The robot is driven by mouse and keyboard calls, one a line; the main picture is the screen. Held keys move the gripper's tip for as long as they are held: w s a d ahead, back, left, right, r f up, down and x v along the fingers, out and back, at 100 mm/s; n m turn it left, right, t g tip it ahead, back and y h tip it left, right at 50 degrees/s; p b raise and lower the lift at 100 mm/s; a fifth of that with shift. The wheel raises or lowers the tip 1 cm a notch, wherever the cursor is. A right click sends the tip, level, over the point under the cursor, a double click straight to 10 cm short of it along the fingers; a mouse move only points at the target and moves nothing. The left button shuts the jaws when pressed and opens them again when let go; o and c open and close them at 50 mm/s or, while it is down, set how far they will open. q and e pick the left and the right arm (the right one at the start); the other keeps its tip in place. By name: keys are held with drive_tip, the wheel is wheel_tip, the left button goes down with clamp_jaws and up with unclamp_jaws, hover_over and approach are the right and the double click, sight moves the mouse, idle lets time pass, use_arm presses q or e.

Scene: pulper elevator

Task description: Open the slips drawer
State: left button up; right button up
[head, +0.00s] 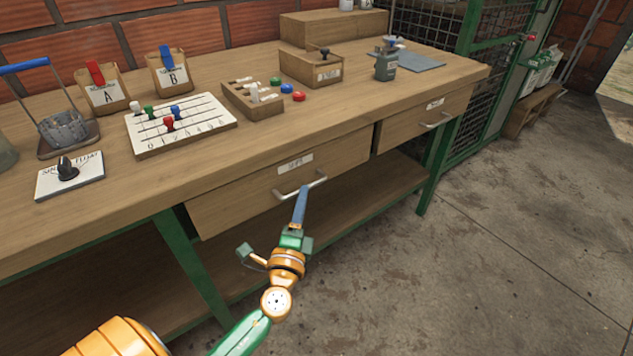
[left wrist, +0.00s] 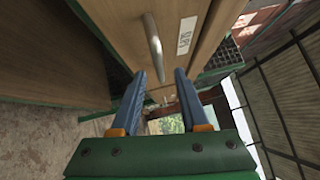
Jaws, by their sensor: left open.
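The slips drawer (head: 245,192) is a wooden front under the bench top, and it looks shut. Its label reads "SLIPS". Its silver bar handle (head: 292,192) shows in the head view, and the handle also shows in the left wrist view (left wrist: 153,38). My left gripper (head: 303,190) is at the handle, with its blue fingers pointing at the drawer front. In the left wrist view its fingers (left wrist: 160,72) are apart, and the handle's near end shows between the tips. I cannot tell whether they touch it. My right gripper is not in view.
A second drawer (head: 425,118) with its own handle is further right. The bench top (head: 345,110) carries a peg board (head: 180,126), bins, a wooden box and a dial card (head: 70,174). A green bench leg (head: 192,268) stands left of my gripper.

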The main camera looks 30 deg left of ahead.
use_arm(q)
drive_tip(key=x, duration=0.4)
drive_tip(key=shift+w+a, duration=0.1)
drive_tip(key=shift+w, duration=0.05)
clamp_jaws()
idle(1.2)
